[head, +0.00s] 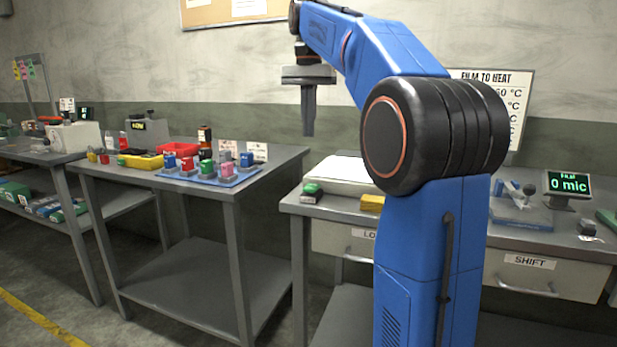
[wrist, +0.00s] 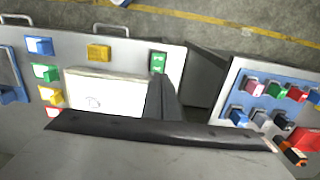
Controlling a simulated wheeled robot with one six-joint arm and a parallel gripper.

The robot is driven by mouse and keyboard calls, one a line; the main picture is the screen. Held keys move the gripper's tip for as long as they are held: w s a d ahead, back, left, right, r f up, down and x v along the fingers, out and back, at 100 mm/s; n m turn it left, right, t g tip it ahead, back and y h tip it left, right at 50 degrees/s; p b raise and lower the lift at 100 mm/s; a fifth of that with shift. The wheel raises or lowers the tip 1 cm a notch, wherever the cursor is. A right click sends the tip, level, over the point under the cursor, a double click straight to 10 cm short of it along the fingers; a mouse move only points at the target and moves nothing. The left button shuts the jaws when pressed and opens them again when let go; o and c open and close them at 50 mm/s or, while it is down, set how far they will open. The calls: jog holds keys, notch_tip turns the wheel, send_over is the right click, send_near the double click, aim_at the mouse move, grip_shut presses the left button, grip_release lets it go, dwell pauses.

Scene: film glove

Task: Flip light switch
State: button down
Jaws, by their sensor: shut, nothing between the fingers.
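I cannot make out a light switch for certain in either view. My gripper (head: 308,125) hangs pointing down, its fingers together and empty, in front of the wall in the head view. It is above the gap between the middle table and the drawer table. In the wrist view the dark fingers (wrist: 160,95) reach in beside a flat white box (wrist: 105,88). A green block (wrist: 157,62) lies just beyond the fingertips there. My arm hides part of the drawer table and the wall behind it in the head view.
The drawer table (head: 300,207) holds the white box (head: 343,172), a yellow block (head: 372,203) and a display (head: 567,185) reading "0 mic". The middle table (head: 270,170) carries a blue tray (head: 225,183) of coloured blocks and a red bin (head: 178,148). A notice (head: 520,100) hangs behind my arm.

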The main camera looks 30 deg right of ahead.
aim_at(309, 188)
jog(key=shift+f, duration=0.1)
notch_tip(309, 188, down, 14)
jog(key=shift+r, duration=0.1)
dwell(0.8)
jog(key=shift+s, duration=0.1)
